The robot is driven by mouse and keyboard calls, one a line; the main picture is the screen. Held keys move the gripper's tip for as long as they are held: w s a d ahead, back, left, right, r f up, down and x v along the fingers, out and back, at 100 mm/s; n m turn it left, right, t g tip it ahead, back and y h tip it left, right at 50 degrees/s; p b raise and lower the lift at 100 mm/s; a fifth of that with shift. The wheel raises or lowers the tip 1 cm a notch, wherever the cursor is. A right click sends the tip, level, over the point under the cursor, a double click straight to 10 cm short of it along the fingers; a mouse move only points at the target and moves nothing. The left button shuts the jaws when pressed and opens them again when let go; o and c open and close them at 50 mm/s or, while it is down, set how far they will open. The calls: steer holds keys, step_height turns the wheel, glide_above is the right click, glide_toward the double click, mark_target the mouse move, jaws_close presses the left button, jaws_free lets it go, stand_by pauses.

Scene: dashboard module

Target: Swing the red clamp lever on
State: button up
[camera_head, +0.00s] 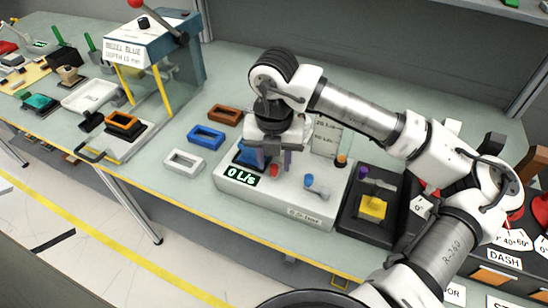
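My gripper (273,160) points down over the left part of a white test box (310,208), with its two fingers apart. I see nothing clearly held between them. A small red piece (273,170) shows on the box just below the fingers; it may be the red clamp lever, but it is too small and too covered to tell its position. Contact between fingers and red piece cannot be told. A blue part (250,155) sits on the box, partly hidden behind the gripper. The box's display (240,176) reads 0 L/s.
A blue-topped press (155,45) with a red-ball handle (135,3) stands at upper left. White (184,162), blue (206,137) and brown (225,115) frames lie left of the box. A blue-topped knob (309,181) and a black fixture (370,225) with a yellow block are to the right.

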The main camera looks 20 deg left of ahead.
steer(key=shift+f, duration=0.75)
jaws_close()
